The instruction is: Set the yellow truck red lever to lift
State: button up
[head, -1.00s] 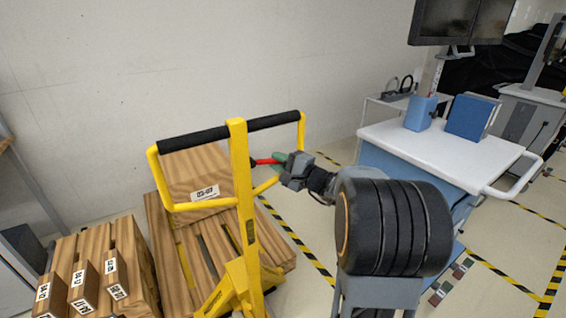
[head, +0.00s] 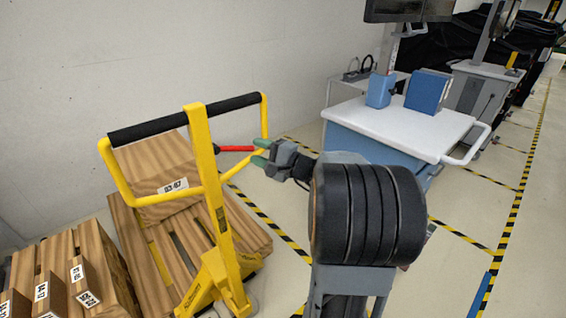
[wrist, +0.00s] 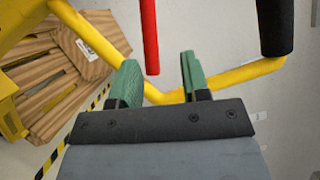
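The yellow truck (head: 213,190) is a pallet jack with a black-gripped loop handle and an upright column. Its red lever (head: 237,149) sticks out to the right from the column, roughly level in the head view. My gripper (head: 260,152) is at the lever's free end, inside the right part of the handle loop. In the wrist view the red lever (wrist: 149,35) comes from the top, and its tip ends between the two green fingertips (wrist: 159,76). The fingers are open, with gaps on both sides of the lever. Whether the tip lies at fingertip depth is unclear.
The yellow handle bar (wrist: 225,80) passes close behind the fingers in the wrist view. A wooden pallet (head: 245,240) with a box stands by the truck. More wooden boxes (head: 75,265) are at the lower left. A white-topped blue cart (head: 400,125) stands at the right.

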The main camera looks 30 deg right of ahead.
jog(key=r+v, duration=0.1)
jog(key=v, duration=0.7)
jog(key=shift+s+f+b, duration=0.25)
jog(key=shift+f+b, duration=0.2)
jog(key=shift+f, duration=0.05)
jog(key=shift+d, duration=0.1)
jog(key=s+a+f+n+g+h+p, duration=0.3)
jog(key=s+a+f+n+g+h, duration=0.25)
jog(key=s+a+f+g, duration=0.55)
jog(key=a+r+n+g+h+p, duration=0.2)
jog(key=a+r+n, duration=0.4)
jog(key=n, duration=0.4)
jog(key=shift+w+h+p, duration=0.4)
jog(key=shift+h+p, duration=0.35)
jog(key=shift+p, duration=0.2)
